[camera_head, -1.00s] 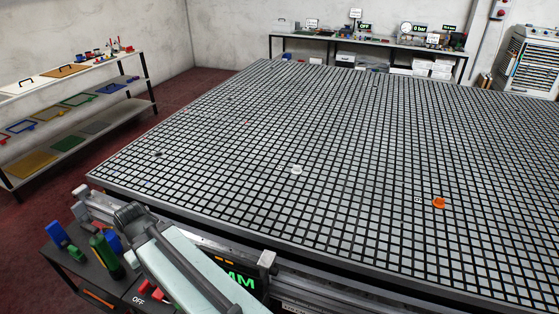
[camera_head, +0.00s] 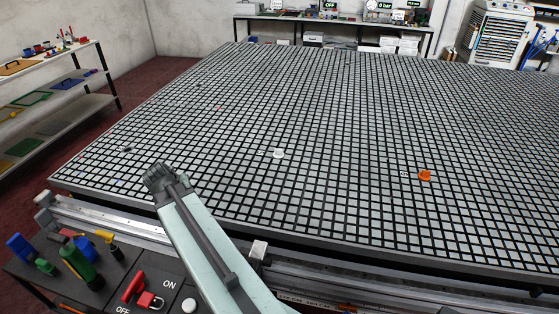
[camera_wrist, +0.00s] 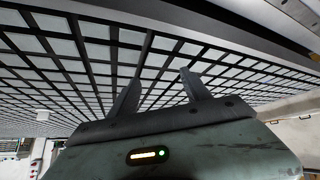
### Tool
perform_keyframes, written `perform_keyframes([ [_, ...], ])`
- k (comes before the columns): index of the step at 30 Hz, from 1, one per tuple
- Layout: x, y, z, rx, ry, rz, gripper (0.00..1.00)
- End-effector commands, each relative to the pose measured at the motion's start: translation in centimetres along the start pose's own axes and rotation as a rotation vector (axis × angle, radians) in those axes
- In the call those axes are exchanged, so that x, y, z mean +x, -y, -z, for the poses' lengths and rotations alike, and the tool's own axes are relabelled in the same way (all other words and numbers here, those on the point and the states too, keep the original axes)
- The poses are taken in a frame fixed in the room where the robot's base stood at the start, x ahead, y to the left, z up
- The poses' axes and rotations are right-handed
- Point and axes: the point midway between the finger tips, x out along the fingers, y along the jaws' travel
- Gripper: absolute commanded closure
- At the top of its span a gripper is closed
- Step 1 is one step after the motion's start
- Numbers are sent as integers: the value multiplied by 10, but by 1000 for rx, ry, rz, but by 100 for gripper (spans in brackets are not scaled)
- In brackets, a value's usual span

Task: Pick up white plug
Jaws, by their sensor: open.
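A small white piece, seemingly the same plug (camera_wrist: 42,115), shows at the left of the wrist view, well away from the fingers. My gripper (camera_wrist: 160,88) is open and empty, with its two dark fingers apart over the grid.
An orange plug (camera_head: 425,175) stands right of the white one, and a small dark piece (camera_head: 127,149) lies at the left. A control panel with a red switch (camera_head: 134,288) and a rail (camera_head: 120,223) line the near edge. The grid around the white plug is clear.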

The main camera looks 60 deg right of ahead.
Motion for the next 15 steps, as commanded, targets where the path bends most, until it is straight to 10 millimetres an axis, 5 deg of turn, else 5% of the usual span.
perform_keyframes([
  [1, 25, -50, 13, 70, -49, -52, 44],
  [6, 60, -228, 52, 269, -232, -223, 44],
  [9, 63, -307, 59, 337, -310, -296, 44],
  [12, 60, -353, 61, 373, -357, -338, 44],
  [15, 58, -371, 62, 386, -376, -355, 44],
])
